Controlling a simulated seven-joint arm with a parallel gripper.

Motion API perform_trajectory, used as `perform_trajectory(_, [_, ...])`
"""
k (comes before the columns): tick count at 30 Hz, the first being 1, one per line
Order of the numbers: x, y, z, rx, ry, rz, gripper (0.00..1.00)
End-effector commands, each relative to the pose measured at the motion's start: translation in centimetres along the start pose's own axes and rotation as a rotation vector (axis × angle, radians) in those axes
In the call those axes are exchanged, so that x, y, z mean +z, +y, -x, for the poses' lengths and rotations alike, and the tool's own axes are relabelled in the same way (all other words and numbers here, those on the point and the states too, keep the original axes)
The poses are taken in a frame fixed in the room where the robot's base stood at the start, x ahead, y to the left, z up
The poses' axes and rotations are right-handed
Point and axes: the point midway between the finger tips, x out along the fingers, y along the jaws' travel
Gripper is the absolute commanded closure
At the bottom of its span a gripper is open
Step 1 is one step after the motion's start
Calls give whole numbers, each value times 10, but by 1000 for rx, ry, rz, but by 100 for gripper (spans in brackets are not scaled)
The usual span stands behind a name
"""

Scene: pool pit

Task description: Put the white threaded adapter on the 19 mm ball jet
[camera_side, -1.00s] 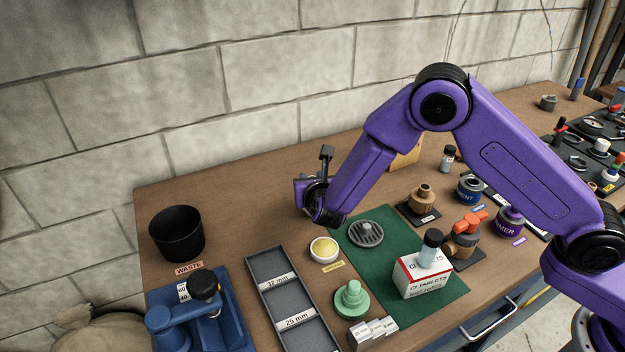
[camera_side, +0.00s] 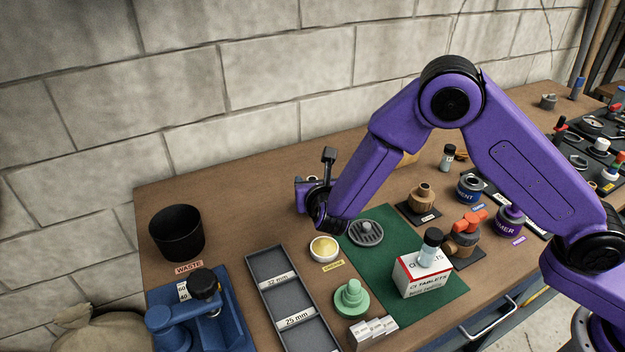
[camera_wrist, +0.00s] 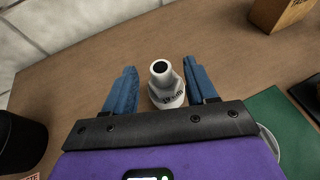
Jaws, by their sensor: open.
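A white fitting (camera_wrist: 167,88) with a round dark hole in its narrow top stands on the brown table in the wrist view. My gripper (camera_wrist: 162,78) is open, with one blue finger on each side of the fitting and a gap on both sides. In the side view my gripper (camera_side: 318,182) is low over the back left of the table, and the arm mostly hides the fitting. No other white fitting is clear.
A grey tray (camera_side: 262,262) labelled 32 mm and 25 mm lies in front. A black waste bin (camera_side: 177,233) is left, a yellow dish (camera_side: 324,248) and green stepped part (camera_side: 351,299) nearer. The green mat (camera_side: 385,268) bears a grey grate (camera_side: 365,232) and tablets box (camera_side: 424,276).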

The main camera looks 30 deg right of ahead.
Motion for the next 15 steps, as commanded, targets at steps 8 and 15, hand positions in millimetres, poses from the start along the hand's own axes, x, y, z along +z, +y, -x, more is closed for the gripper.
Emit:
perform_trajectory(8, [0,1,58,3,-1,0,43])
perform_trajectory(15, [0,0,86,0,-1,0,43])
